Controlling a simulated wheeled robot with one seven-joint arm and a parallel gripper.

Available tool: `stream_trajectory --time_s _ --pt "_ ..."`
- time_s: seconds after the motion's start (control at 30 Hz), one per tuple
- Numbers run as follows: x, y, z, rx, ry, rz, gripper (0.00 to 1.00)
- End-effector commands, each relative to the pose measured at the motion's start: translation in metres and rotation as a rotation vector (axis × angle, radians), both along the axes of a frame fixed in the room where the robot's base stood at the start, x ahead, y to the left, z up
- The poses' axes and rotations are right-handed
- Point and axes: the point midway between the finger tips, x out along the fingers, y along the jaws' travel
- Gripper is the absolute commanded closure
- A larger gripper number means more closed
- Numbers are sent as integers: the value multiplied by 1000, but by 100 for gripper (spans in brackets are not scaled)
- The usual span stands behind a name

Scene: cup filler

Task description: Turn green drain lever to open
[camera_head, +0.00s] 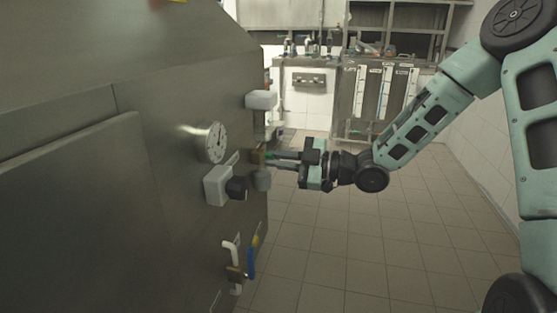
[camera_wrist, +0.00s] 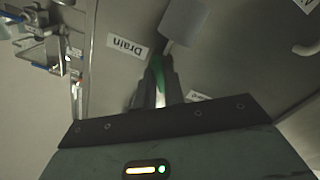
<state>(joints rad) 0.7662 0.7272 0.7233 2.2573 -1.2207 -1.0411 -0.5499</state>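The green drain lever (camera_wrist: 157,66) shows in the wrist view between the tips of my gripper (camera_wrist: 160,82), beside an upside-down "Drain" label (camera_wrist: 127,47). In the head view my gripper (camera_head: 272,159) reaches left to the side of the large steel machine (camera_head: 120,150), its two fingers a little apart. The lever lies between the fingertips, but I cannot tell whether both fingers press on it. Most of the lever is hidden by the fingers.
A grey block (camera_wrist: 185,20) sits close to the lever. A round gauge (camera_head: 213,142), a white box with a black knob (camera_head: 237,188) and a blue-handled valve (camera_head: 250,262) stick out from the machine nearby. The tiled floor (camera_head: 350,240) is clear.

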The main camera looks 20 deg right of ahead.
Motion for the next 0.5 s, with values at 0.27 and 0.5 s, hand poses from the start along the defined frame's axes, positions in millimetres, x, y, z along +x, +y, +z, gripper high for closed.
stream_trajectory --time_s 0.27,0.5 --pt "0 0 2 21 29 0 100" --pt "-1 0 4 98 139 1 100"
